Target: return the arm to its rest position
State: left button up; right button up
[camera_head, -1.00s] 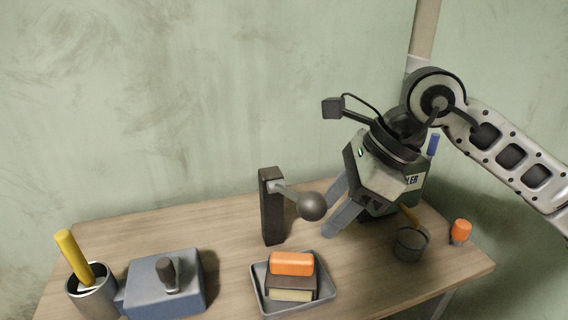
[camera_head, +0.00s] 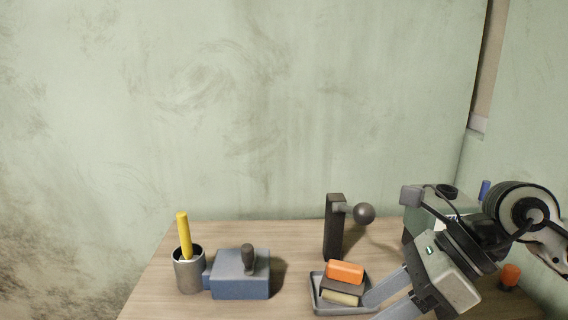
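My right arm comes in from the right. Its gripper (camera_head: 374,308) is low at the lower right, tilted, with its fingers pointing down and left. The two fingers stand apart with nothing seen between them. The upper fingertip overlaps the right edge of a grey tray (camera_head: 317,301); I cannot tell whether it touches. The lower fingertip is partly cut off by the frame's bottom edge. My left arm and gripper are not in view.
The tray holds an orange block (camera_head: 345,272) on darker blocks. Behind it stands a dark post (camera_head: 333,230) with a ball-ended lever (camera_head: 364,213). Left are a blue box (camera_head: 240,285) and a metal cup (camera_head: 189,276) with a yellow stick. An orange-topped item (camera_head: 510,274) is far right.

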jog(key=s+a+r+m+g+y+p, duration=0.1)
jog(key=s+a+r+m+y, duration=0.15)
jog(key=a+y, duration=0.25)
jog(key=s+a+r+m+y, duration=0.1)
jog(key=a+r+m+y, duration=0.1)
jog(key=a+m+y, duration=0.25)
jog(key=w+d+f+m+t+h+p, duration=0.1)
jog(key=w+d+f+m+t, duration=0.15)
jog(key=m+t, duration=0.75)
jog(key=w+d+f+m+t+h, duration=0.1)
jog(key=w+d+m+t, duration=0.25)
jog(key=m+t, duration=0.6)
jog(key=d+f+m+g+h, duration=0.2)
jog(key=d+f+m+h, duration=0.2)
jog(key=f+m+h, duration=0.9)
jog(key=s+d+f+m+g+p, duration=0.1)
jog(key=s+f+m+g, duration=0.5)
jog(key=s+f+m, duration=0.2)
notch_tip(320, 180, down, 5)
jog(key=s, duration=0.2)
jog(key=shift+s, duration=0.3)
